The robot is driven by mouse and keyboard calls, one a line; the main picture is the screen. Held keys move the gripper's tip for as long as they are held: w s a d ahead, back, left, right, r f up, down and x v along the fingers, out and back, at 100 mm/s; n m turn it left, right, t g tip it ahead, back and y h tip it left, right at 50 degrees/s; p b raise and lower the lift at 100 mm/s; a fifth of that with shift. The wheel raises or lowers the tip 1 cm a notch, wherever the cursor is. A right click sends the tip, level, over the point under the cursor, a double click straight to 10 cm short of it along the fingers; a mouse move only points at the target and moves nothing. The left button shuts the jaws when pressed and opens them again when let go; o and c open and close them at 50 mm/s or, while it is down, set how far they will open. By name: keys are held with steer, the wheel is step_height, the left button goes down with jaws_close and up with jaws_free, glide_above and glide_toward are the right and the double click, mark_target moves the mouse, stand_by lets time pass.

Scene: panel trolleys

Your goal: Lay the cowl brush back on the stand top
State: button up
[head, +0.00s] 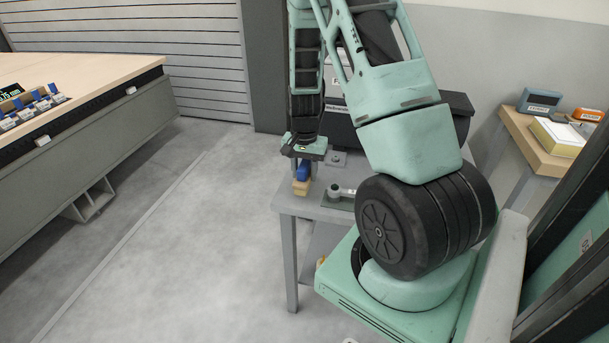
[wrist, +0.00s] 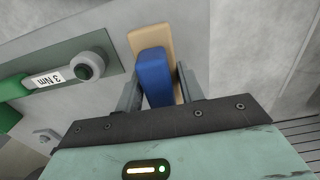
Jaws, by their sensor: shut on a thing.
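The cowl brush (head: 303,173) has a blue upper part and a tan lower part. My gripper (head: 302,165) points down and is shut on the blue part. In the wrist view the brush (wrist: 152,72) sits between the two fingers, with the tan part beyond the blue. The brush is upright over the grey stand top (head: 296,204), close to its left edge; that top also shows in the wrist view (wrist: 192,40). I cannot tell whether the tan underside touches the top.
A torque wrench (head: 345,191) marked 3 Nm lies on a dark green plate (wrist: 95,45) beside the brush. A black case (head: 455,105) stands at the stand's back. A wooden bench (head: 90,70) is at left, with open floor (head: 200,230) between. A small table (head: 540,150) is at right.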

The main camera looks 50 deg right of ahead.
steer(key=shift+f, duration=0.65)
steer(key=shift+f, duration=0.1)
steer(key=o, duration=1)
steer(key=shift+o, duration=0.2)
